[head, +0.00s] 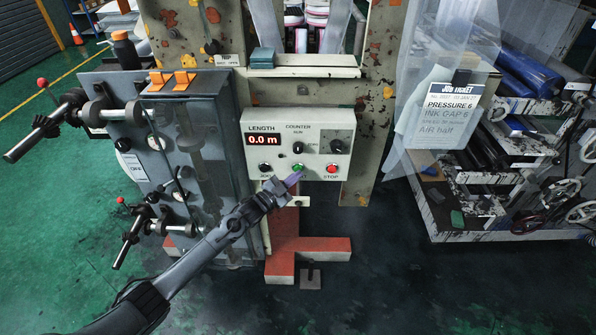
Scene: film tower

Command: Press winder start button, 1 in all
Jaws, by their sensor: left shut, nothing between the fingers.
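The winder control panel (310,150) is a cream box on the machine frame. I cannot tell whether the tips touch the button. My right gripper is not in view.
A job ticket (450,115) hangs by clear film at the right, in front of a rack with blue rolls (525,72).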

